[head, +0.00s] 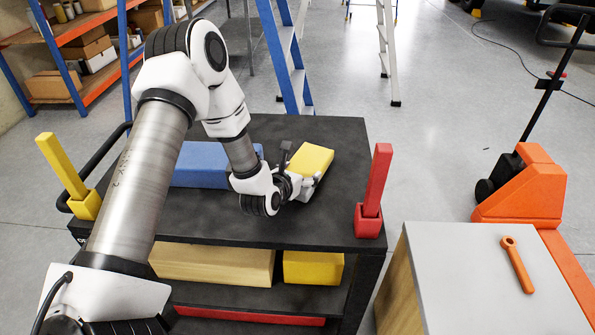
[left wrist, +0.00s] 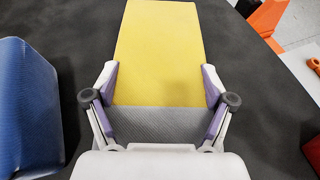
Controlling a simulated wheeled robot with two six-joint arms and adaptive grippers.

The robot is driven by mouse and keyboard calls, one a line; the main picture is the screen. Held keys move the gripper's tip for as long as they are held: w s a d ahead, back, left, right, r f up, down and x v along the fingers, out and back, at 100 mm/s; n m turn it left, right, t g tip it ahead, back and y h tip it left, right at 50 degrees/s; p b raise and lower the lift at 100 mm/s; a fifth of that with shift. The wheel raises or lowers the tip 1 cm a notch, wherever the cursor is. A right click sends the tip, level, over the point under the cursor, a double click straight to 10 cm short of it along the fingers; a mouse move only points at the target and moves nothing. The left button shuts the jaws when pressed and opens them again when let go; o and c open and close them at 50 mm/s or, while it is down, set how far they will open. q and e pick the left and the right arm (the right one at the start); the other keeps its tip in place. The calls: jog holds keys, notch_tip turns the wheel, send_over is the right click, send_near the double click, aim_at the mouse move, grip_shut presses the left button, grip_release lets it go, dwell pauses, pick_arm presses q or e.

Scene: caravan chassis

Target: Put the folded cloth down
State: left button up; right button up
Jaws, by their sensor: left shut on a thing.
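The folded cloth looks to be the yellow flat-sided block (head: 311,158) at the middle right of the black cart top (head: 300,226). My left gripper (head: 301,182) reaches down to its near end and is shut on it. In the left wrist view the yellow cloth (left wrist: 158,50) runs forward between the two fingers of the left gripper (left wrist: 162,88), one on each side. I cannot tell whether its underside touches the cart top or is just above it. My right gripper is not in view.
A blue block (head: 203,164) lies left of the gripper, partly behind my arm. A yellow post (head: 62,168) and a red post (head: 376,185) stand at the cart's sides. The near right of the top is bare. A grey-topped box (head: 470,270) carries an orange wrench (head: 517,264).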

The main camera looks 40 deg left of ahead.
pick_arm(q)
jog(key=shift+w+f, duration=0.2)
jog(key=shift+f, duration=0.4)
jog(key=shift+s+d+r, duration=0.1)
jog(key=shift+s+r, duration=0.05)
jog(key=shift+s, duration=0.15)
jog(key=shift+b, duration=0.3)
jog(key=o, duration=1)
jog(key=shift+w+f, duration=0.15)
jog(key=shift+f, duration=0.05)
jog(key=shift+o, duration=0.2)
jog(key=shift+r, duration=0.1)
